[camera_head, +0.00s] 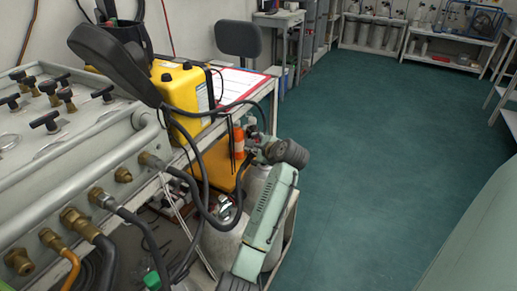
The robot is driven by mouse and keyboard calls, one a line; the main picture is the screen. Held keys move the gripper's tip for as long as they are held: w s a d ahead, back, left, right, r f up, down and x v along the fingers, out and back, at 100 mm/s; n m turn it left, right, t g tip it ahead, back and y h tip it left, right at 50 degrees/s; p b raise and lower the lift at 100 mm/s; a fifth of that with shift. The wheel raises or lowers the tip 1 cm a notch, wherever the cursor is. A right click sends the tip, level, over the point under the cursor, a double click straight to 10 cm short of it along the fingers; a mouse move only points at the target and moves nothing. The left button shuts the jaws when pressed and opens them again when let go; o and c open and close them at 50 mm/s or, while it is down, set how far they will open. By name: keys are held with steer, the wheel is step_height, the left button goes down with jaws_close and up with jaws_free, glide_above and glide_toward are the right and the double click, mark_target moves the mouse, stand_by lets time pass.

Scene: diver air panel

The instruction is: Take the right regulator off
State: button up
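Two pale gas cylinders stand beside the bench end, the nearer one (222,243) and another (257,183) largely hidden behind my pale green arm. A small metal fitting (226,206) with black hose near it sits at the top of the nearer cylinder; it may be a regulator. The right regulator cannot be told apart clearly; dark and metal parts crowd the top of the farther cylinder. My gripper (256,146) appears to be there, left of my black wrist, close to the orange-red cylindrical item (238,143). Its fingers are too small and cluttered to read, and contact cannot be told.
A grey panel (75,130) with several black T-handles and brass fittings fills the left. Black hoses (190,150) loop from it toward the cylinders. A yellow case (186,92) and red-edged paper (236,84) sit on the bench. Green floor (385,140) is clear at right.

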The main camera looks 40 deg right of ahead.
steer(key=shift+x, duration=1.9)
jaws_close()
